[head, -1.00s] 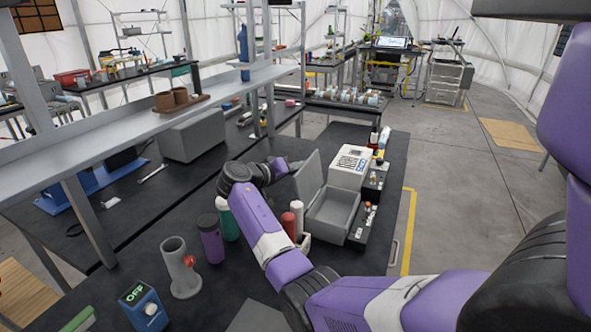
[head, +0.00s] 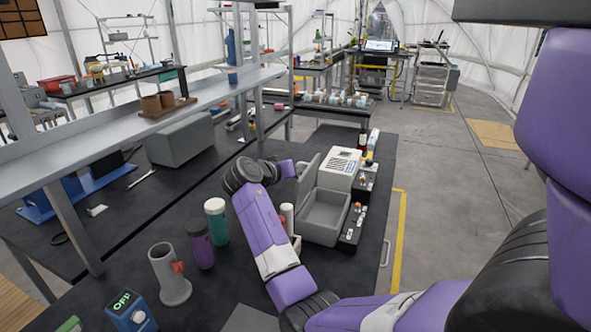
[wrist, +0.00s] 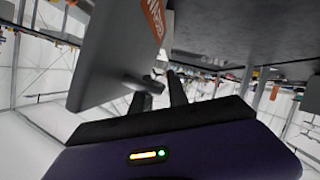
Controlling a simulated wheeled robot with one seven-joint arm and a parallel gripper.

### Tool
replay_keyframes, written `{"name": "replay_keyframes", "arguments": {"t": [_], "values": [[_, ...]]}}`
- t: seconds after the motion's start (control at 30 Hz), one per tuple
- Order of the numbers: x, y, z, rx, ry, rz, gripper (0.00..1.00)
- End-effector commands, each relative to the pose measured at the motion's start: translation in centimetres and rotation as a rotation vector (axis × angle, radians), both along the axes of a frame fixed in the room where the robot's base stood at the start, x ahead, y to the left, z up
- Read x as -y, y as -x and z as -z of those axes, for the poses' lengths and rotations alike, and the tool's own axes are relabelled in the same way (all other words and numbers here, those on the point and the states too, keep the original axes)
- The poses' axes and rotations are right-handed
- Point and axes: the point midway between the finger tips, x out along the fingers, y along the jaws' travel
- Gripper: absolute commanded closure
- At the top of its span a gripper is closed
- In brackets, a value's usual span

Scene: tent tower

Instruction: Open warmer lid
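The warmer (head: 322,222) is a grey open-topped box on the black bench in the head view. Its grey lid (head: 308,179) stands raised, roughly upright, at the box's left side. In the wrist view the lid (wrist: 108,62) is a large grey panel with an orange label and a short bar-like handle (wrist: 146,83). My gripper (wrist: 162,98) is at the lid's outer side, with its two dark fingers apart beside the handle. Whether a finger touches the handle is unclear. In the head view my fingertips are hidden behind the lid.
A white keypad device (head: 341,168) stands behind the warmer. A green-white bottle (head: 217,222), a purple bottle (head: 201,247) and a grey holder (head: 168,275) stand left of my arm. A grey shelf (head: 105,128) runs along the left. Floor on the right is clear.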

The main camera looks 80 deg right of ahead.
Motion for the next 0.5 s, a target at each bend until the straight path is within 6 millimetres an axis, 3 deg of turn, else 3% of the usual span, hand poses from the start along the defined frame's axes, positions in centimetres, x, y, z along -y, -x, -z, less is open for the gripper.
{"name": "replay_keyframes", "arguments": {"t": [0.27, 0.5], "values": [[-0.2, -0.1, -0.2, 0.001, 0.003, -0.001, 0.80], [-3.2, -1.2, -1.3, 0.002, 0.004, -0.003, 0.80]]}}
